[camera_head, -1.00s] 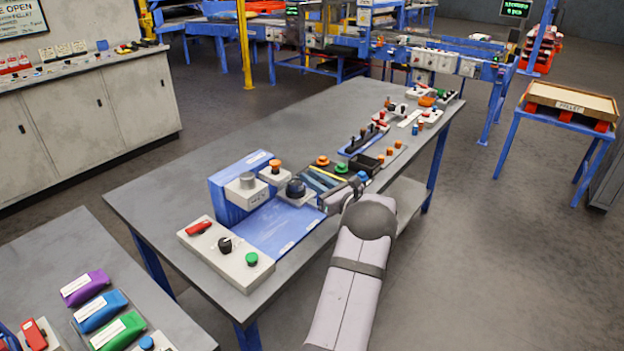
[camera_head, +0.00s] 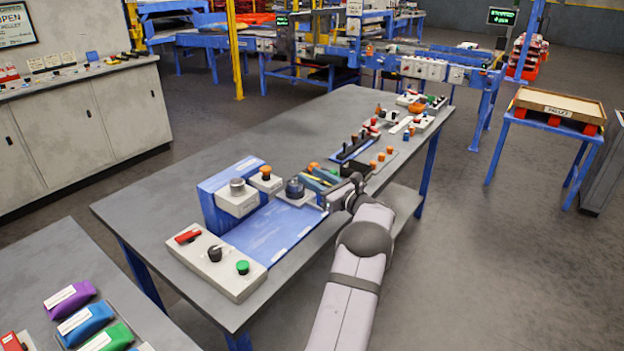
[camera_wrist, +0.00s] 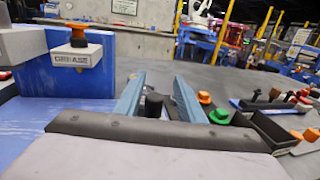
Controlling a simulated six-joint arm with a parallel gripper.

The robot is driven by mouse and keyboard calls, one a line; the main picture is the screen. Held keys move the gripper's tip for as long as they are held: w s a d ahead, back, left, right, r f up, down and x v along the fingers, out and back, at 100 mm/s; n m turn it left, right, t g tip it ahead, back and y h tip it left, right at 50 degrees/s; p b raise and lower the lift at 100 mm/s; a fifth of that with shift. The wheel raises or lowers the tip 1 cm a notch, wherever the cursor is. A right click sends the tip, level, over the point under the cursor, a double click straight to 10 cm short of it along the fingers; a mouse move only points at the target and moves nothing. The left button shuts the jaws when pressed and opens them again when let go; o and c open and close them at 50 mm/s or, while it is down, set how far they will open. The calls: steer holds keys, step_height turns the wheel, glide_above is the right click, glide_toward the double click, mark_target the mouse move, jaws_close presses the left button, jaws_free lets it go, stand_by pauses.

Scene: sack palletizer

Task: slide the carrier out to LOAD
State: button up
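A blue machine bed (camera_head: 268,235) lies on the grey bench. What looks like the carrier is a small pale plate at the bed's far right end, with a dark round knob (camera_head: 295,188) on it; I cannot read a LOAD mark. My gripper (camera_head: 318,178) reaches in low from the right, just beside it. In the wrist view my two blue fingers (camera_wrist: 160,76) are apart, with a black knob (camera_wrist: 153,105) between them and gaps on both sides. The knob's lower part is hidden by my gripper's body.
A pale block with an orange button (camera_head: 265,172) stands left of the knob. Orange and green caps (camera_wrist: 205,98) and a black tray (camera_wrist: 262,130) sit close on the right.

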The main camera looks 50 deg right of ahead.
steer(key=shift+a, duration=0.1)
steer(key=shift+s, duration=0.1)
steer(key=b+v, duration=0.1)
steer(key=v, duration=0.6)
steer(key=shift+s, duration=0.1)
stand_by(0.4)
